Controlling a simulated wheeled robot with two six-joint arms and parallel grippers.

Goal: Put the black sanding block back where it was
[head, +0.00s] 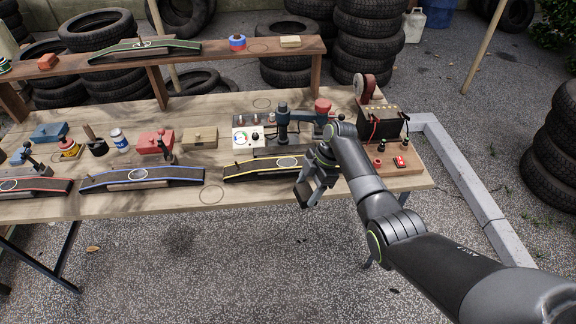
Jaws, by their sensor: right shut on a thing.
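My right gripper (308,192) hangs at the front edge of the wooden bench, right of centre, with its fingers pointing down. It is shut on a small dark thing, which I take as the black sanding block (303,195); dark fingers hide much of it. It is held beside the right end of a yellow-edged ramp board (262,168), apart from the bench top. My left gripper is out of view.
Blue-edged (180,174) and red-edged (45,184) ramp boards line the front edge. Behind them stand a gauge box (246,138), a tan block (200,137), a red box (154,141) and a blue box (49,132). A black battery unit (380,120) is at the right end.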

